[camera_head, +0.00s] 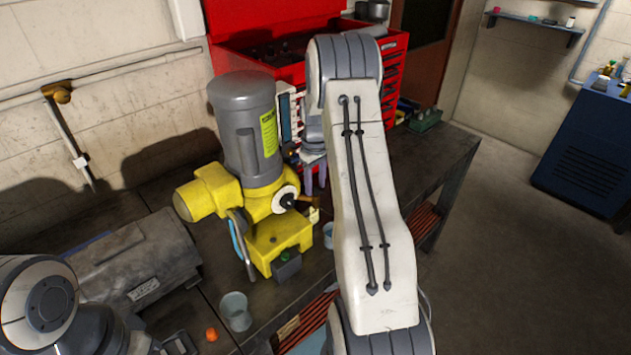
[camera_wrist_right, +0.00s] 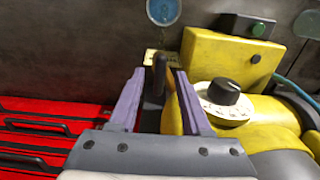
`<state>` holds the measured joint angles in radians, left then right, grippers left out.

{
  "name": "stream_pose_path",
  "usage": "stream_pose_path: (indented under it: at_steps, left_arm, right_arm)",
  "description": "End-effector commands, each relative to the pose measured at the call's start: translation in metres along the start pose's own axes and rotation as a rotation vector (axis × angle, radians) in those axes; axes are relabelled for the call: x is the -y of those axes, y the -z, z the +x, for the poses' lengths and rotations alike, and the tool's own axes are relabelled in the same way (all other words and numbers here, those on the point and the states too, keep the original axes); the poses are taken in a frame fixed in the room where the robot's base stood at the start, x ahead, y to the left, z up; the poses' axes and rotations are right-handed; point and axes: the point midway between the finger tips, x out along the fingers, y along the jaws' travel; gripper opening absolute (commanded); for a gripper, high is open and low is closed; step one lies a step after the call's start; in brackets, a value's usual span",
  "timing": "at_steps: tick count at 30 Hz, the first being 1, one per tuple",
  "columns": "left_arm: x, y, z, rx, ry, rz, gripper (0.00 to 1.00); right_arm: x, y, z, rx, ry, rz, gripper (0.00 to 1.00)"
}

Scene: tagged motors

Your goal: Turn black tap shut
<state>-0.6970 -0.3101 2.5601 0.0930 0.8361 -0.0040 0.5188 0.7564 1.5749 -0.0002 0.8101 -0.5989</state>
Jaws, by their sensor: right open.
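A yellow machine (camera_head: 262,222) with a grey motor (camera_head: 248,125) on top stands on the workbench. In the right wrist view, an upright black tap handle (camera_wrist_right: 159,72) rises at the machine's edge. My right gripper (camera_wrist_right: 160,78) is open, with its two purple fingers on either side of that handle and gaps visible. A black knob on a white dial (camera_wrist_right: 226,92) is just right of the right finger. In the head view my right gripper (camera_head: 315,180) is beside the machine, partly behind my arm.
A red tool cabinet (camera_head: 270,25) stands behind. A blue round gauge or cup (camera_wrist_right: 163,10) shows in the wrist view.

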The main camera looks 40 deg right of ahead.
Motion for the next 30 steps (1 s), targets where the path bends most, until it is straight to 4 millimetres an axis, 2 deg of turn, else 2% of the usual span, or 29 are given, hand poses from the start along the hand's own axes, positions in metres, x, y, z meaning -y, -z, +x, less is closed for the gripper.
stream_pose_path:
  at_steps: [10, 12, 14, 23, 30]
  left_arm:
    - [-0.0001, 0.0001, -0.0013, 0.0, 0.0, 0.0, 0.0]
    - [-0.0001, 0.0001, -0.0013, 0.0, 0.0, 0.0, 0.0]
    - [-0.0001, 0.0001, -0.0013, 0.0, 0.0, 0.0, 0.0]
    - [-0.0001, 0.0001, -0.0009, 0.0, 0.0, 0.0, 0.0]
    - [0.0001, -0.0001, 0.0017, 0.0, 0.0, 0.0, 0.0]
  right_arm:
    - [-0.0008, -0.001, 0.005, 0.0, 0.0, 0.002, 0.48]
    - [-0.0009, -0.001, 0.0049, 0.0, 0.0, 0.002, 0.21]
    - [-0.0009, -0.001, 0.0048, 0.0, 0.0, 0.002, 0.0]
    - [-0.0008, -0.0009, 0.0047, 0.0, 0.0, 0.014, 0.0]
    - [-0.001, -0.0006, 0.005, 0.0, 0.0, 0.101, 0.0]
